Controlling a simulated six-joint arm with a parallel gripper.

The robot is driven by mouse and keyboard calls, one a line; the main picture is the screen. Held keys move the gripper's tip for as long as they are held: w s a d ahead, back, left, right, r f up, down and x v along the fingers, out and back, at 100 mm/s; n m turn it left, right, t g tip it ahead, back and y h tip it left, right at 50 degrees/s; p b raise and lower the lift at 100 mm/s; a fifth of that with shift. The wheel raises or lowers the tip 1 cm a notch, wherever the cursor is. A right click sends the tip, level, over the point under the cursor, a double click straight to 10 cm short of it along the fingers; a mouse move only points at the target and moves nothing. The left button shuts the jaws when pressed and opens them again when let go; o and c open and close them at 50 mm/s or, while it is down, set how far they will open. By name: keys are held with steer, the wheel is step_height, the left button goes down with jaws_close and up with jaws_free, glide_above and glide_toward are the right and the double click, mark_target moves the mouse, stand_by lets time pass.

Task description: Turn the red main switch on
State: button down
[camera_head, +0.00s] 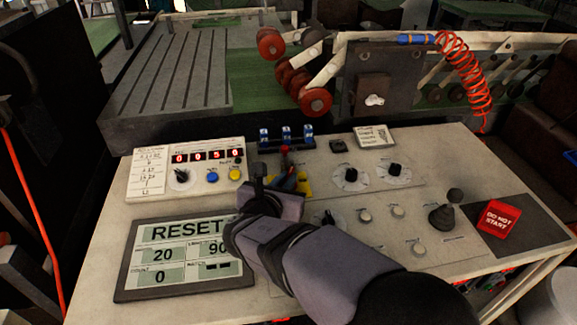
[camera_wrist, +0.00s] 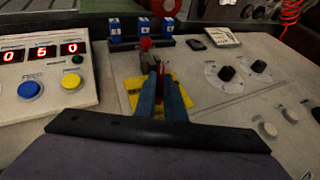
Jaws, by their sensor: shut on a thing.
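The red main switch (camera_wrist: 160,82) sits on a yellow plate (camera_wrist: 131,99) on the control panel; only a narrow red part shows between my fingers in the wrist view. My gripper (camera_wrist: 157,76) has its two blue fingers closed around it, one on each side. In the head view my gripper (camera_head: 289,181) reaches down to the yellow plate (camera_head: 304,186), and its fingers and wrist hide most of the switch. Which way the switch is turned cannot be made out.
A small red-topped part (camera_wrist: 146,44) stands just behind my fingertips. Blue-topped blocks (camera_head: 286,135) are behind it. A counter box (camera_head: 187,168) and RESET display (camera_head: 180,255) lie left. Black knobs (camera_head: 351,175), a joystick (camera_head: 443,214) and a red DO NOT START sign (camera_head: 498,217) lie right.

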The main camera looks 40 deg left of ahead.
steer(key=shift+a+m+t+h+p, duration=0.2)
steer(key=shift+m+h+p, duration=0.75)
steer(key=shift+h, duration=0.15)
steer(key=shift+a+m+t+h+p, duration=0.15)
steer(key=shift+m+t+h+p, duration=0.05)
steer(key=shift+m+h+p, duration=0.85)
steer(key=c, duration=1.8)
jaws_free()
steer(key=shift+c, duration=0.2)
steer(key=shift+s, duration=0.15)
steer(key=shift+b+v, duration=0.95)
steer(key=shift+v, duration=2.6)
